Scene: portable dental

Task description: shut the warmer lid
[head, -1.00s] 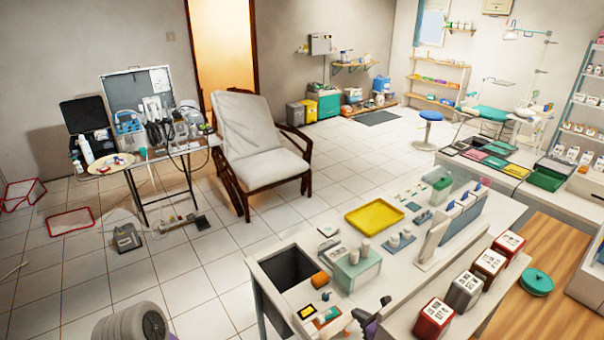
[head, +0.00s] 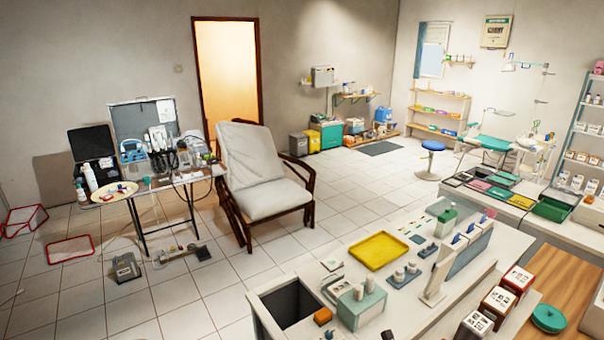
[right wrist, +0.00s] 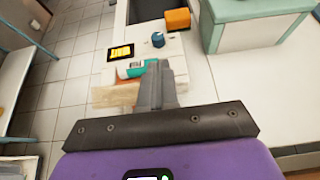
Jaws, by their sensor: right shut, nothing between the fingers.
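I cannot make out for certain which thing is the warmer or its lid. A pale green box (head: 360,305) with small white containers on top stands on the near counter; its corner also shows at the upper right of the right wrist view (right wrist: 255,25). My right gripper (right wrist: 160,70) is shut and empty, above the counter's edge and left of the box in the right wrist view. In the head view only its dark tip (head: 387,335) shows at the bottom edge. My left gripper is not in view.
A dark square opening (head: 290,303) is in the counter, with an orange block (head: 323,316) beside it. A yellow tray (head: 379,250) lies behind the box. Labelled canisters (head: 497,304) stand at the right. A blue pot (right wrist: 158,40) and a black-yellow card (right wrist: 120,52) lie near my right gripper.

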